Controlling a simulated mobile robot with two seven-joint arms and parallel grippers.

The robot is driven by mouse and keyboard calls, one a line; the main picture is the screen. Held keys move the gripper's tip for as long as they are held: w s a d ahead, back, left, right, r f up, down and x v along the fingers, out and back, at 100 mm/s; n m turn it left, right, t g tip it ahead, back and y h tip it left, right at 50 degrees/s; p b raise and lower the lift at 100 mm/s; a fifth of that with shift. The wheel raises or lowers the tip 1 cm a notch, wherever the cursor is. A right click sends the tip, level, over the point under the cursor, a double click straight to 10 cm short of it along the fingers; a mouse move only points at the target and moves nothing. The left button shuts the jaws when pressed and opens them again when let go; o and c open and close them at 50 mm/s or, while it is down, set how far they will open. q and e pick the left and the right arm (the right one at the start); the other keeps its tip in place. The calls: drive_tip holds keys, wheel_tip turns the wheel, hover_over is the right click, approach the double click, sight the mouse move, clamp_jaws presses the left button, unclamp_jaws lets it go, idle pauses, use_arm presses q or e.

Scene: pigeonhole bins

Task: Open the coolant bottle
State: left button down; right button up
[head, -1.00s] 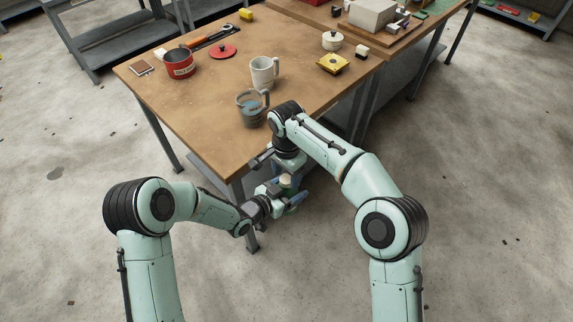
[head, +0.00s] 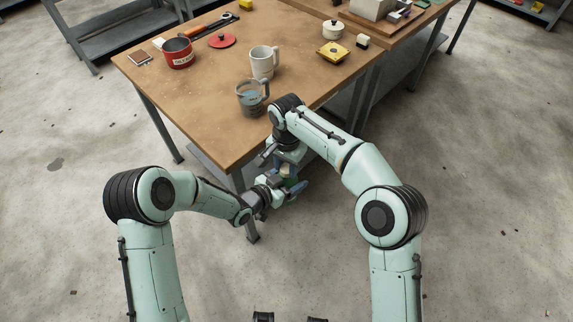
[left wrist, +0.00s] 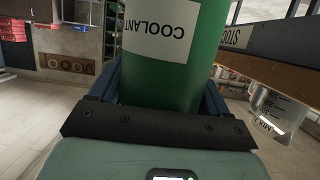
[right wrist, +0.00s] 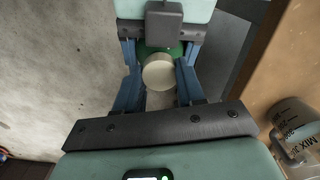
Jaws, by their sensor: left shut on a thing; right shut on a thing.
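The green coolant bottle (left wrist: 175,75) fills the middle of the left wrist view, its white COOLANT label upside down there. My left gripper (head: 279,190) is shut around the bottle's body, off the table's near corner. The bottle's pale cream cap (right wrist: 158,73) shows between the blue fingers of my right gripper (right wrist: 158,85), which is shut on it. Some green of the bottle shows behind the cap. I cannot tell whether the cap is still seated. In the head view my right gripper (head: 290,168) comes down from above, and the two grippers mostly hide the bottle.
The wooden table (head: 190,100) lies just beyond the grippers. A red pot (head: 178,53) and red lid (head: 222,41) are farther left. Open floor lies around my arms.

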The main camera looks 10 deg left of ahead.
drive_tip(key=shift+n, duration=0.4)
drive_tip(key=o, duration=1.2)
drive_tip(key=shift+c, duration=0.2)
drive_tip(key=shift+r, duration=2.25)
